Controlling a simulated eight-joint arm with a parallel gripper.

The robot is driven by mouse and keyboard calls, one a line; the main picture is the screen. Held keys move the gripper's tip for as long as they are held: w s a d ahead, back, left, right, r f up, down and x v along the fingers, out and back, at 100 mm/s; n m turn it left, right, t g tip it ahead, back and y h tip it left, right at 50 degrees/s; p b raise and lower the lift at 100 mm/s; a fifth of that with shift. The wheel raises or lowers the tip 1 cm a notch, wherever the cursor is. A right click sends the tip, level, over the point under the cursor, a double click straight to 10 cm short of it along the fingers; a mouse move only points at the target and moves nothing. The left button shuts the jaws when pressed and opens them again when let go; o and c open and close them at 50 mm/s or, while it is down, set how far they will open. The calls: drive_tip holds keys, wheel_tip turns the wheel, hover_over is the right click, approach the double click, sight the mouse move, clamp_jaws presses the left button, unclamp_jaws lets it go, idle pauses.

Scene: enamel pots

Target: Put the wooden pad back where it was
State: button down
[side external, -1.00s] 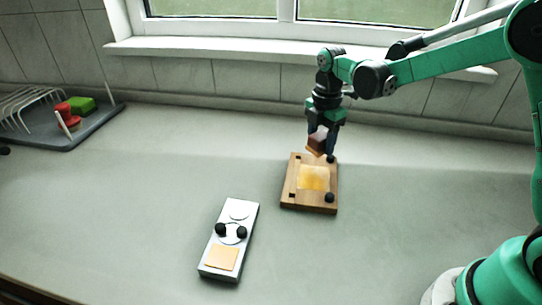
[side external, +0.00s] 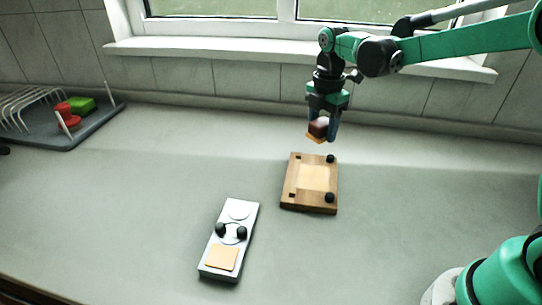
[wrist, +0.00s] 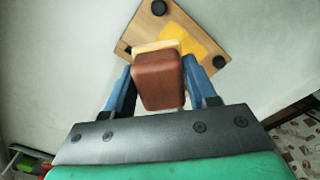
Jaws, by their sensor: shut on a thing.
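A square wooden board (side external: 291,180) with a paler square patch in its middle lies on the counter. Black knobs sit at two of its corners, with dark spots near the others. It also shows in the wrist view (wrist: 150,28), where a yellow patch (wrist: 195,38) is on it. I cannot tell whether this board is the wooden pad. My gripper (side external: 321,132) is shut on a reddish-brown block (wrist: 160,82) with a tan layer beneath it. The gripper holds the block in the air above the board's far edge, apart from it. The block hides part of the board in the wrist view.
A grey slab (side external: 210,257) with two black knobs and an orange square lies left of the board, nearer the front. A dark tray (side external: 75,133) with a rack and red and green things stands at far left. The counter between is clear.

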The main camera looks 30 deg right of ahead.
drive_tip(key=s+a+r+n, duration=0.4)
drive_tip(key=s+a+r, duration=0.15)
drive_tip(key=a, duration=0.45)
wheel_tip(320, 180, up, 4)
drive_tip(key=n, duration=0.4)
hover_over(300, 258)
wheel_tip(300, 258, down, 19)
drive_tip(key=shift+f, duration=0.2)
drive_tip(key=shift+f, duration=0.15)
drive_tip(key=shift+c, duration=1.3)
unclamp_jaws()
